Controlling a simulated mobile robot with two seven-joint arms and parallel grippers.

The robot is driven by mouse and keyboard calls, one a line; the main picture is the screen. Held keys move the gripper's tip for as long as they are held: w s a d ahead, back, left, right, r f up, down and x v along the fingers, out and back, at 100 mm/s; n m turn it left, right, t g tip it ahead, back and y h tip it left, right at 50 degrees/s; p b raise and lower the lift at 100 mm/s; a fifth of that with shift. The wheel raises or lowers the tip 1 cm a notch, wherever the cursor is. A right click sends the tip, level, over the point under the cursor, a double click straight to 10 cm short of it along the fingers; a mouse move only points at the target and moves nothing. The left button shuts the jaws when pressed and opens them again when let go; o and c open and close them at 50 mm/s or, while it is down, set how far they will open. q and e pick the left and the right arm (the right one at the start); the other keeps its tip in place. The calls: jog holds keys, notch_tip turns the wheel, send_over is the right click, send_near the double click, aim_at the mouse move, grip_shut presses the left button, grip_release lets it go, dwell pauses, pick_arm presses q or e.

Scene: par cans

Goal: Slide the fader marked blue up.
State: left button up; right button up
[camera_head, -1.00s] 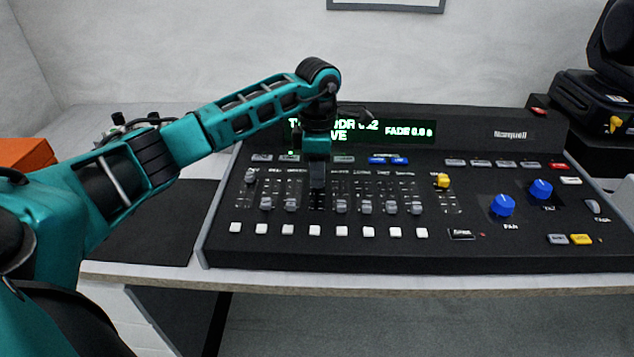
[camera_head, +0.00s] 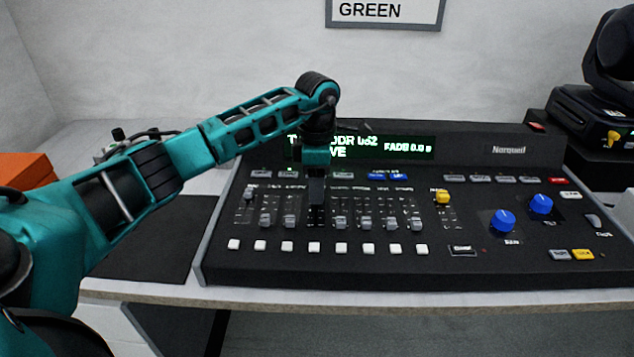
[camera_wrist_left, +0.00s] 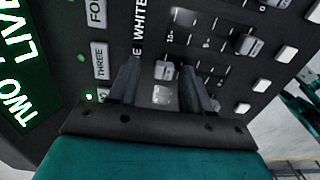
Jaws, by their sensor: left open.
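The fader marked blue (camera_wrist_left: 165,70) shows in the wrist view as a grey cap between the two fingers. Its label is mostly behind a finger; only a final E shows beside WHITE. The cap sits further up its slot than the neighbouring white fader (camera_wrist_left: 245,43). My left gripper (camera_head: 316,204) points down over the fourth fader column of the console (camera_head: 330,268) and hides that fader in the head view. Its fingers (camera_wrist_left: 160,88) are open, one on the upper side and one on the lower side of the cap; contact is unclear. My right gripper is not in view.
Neighbouring faders (camera_head: 291,220) (camera_head: 341,223) stand low on both sides. The first fader (camera_head: 250,193) and a yellow one (camera_head: 443,196) stand higher. White buttons (camera_head: 314,247) line the front. Blue knobs (camera_head: 503,220) are at right. A wall sign (camera_head: 385,12) reads GREEN.

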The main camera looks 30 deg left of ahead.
pick_arm(q)
notch_tip(320, 180, up, 13)
jog(key=p, duration=0.1)
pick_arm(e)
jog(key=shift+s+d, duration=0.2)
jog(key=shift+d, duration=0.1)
pick_arm(q)
jog(key=shift+s+f, duration=0.1)
jog(key=shift+f, duration=0.05)
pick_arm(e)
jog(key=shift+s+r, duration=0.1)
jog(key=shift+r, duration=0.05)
